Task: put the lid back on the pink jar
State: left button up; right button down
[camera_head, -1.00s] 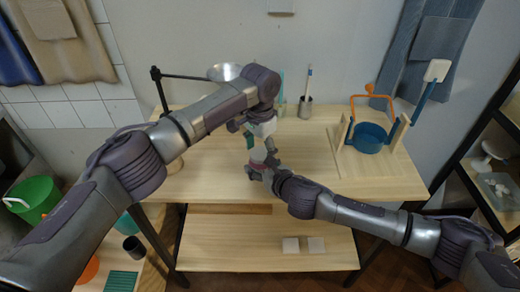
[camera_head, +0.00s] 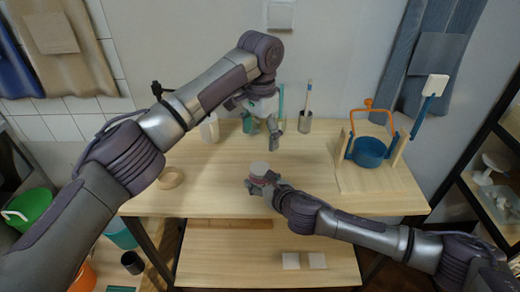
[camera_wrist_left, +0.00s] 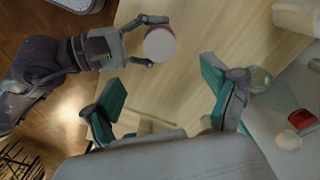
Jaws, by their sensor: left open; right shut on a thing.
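The pink jar (camera_head: 258,181) stands on the wooden table near its front edge, upright. A pale round lid (camera_head: 259,168) sits on top of it and looks level; in the left wrist view this pale disc (camera_wrist_left: 159,44) covers the jar's mouth, with a pink rim of the jar showing beside it. My right gripper (camera_head: 264,184) is shut on the jar from the right and front. My left gripper (camera_head: 262,138) is open and empty, behind and above the jar, apart from the lid. Its teal-padded fingers are spread in the left wrist view (camera_wrist_left: 163,85).
A wooden ring (camera_head: 171,178) lies left on the table, with a white container (camera_head: 209,129) behind it. A metal cup with a brush (camera_head: 305,123) stands at the back. The table between is clear.

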pick_arm(q)
jog(key=shift+r, duration=0.8)
pick_arm(e)
jog(key=shift+c, duration=0.7)
grip_release()
jog(key=shift+s, duration=0.1)
jog(key=v, duration=1.2)
pick_arm(q)
jog(key=shift+f, duration=0.1)
pick_arm(e)
jog(key=shift+f, duration=0.1)
